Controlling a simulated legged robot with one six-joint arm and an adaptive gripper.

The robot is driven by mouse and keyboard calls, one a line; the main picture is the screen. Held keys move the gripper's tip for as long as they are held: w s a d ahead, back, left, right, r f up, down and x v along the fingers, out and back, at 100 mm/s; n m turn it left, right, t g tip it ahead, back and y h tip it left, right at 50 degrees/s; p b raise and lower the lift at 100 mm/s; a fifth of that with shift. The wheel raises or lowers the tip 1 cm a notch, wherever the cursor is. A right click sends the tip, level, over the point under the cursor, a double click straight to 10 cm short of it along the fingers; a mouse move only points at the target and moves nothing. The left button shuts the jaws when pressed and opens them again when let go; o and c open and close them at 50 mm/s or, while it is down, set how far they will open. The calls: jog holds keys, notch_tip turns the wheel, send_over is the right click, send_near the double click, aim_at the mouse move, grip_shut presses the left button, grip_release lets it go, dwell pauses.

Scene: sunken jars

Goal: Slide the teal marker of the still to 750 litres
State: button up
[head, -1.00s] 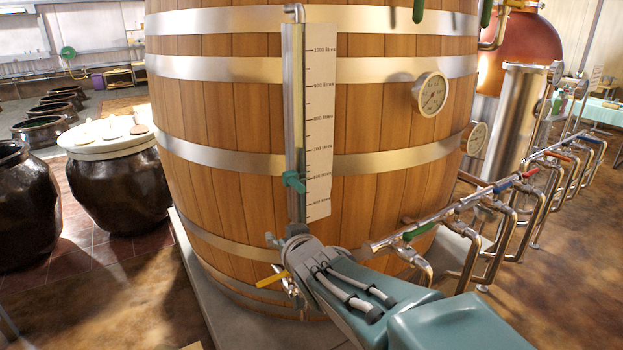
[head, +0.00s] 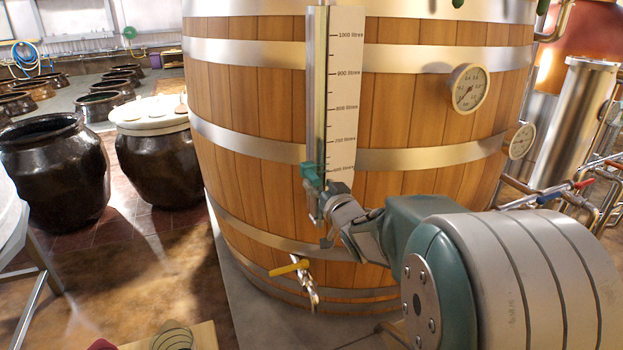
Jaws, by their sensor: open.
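The still's level gauge is a vertical metal tube (head: 318,90) with a white scale (head: 345,100) beside it on the wooden vat.
A yellow-handled tap (head: 289,268) juts from the vat below my gripper. A round dial gauge (head: 469,88) is at the upper right. Metal pipes with valves (head: 560,190) stand at the right. Dark jars (head: 55,170) stand on the left, with open floor before them.

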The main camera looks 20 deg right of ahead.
aim_at(314, 178)
jog(key=w, duration=0.1)
jog(key=w+d, duration=0.1)
jog(key=shift+w, duration=0.3)
jog(key=shift+w+a, duration=0.15)
jog(key=shift+w, duration=0.15)
jog(key=shift+w+a, duration=0.1)
jog(key=shift+a, duration=0.7)
jog(key=shift+d, duration=0.15)
jog(key=c, duration=0.6)
jog(key=shift+d, duration=0.25)
grip_shut()
notch_tip(314, 178, up, 10)
jog(key=shift+r, duration=0.1)
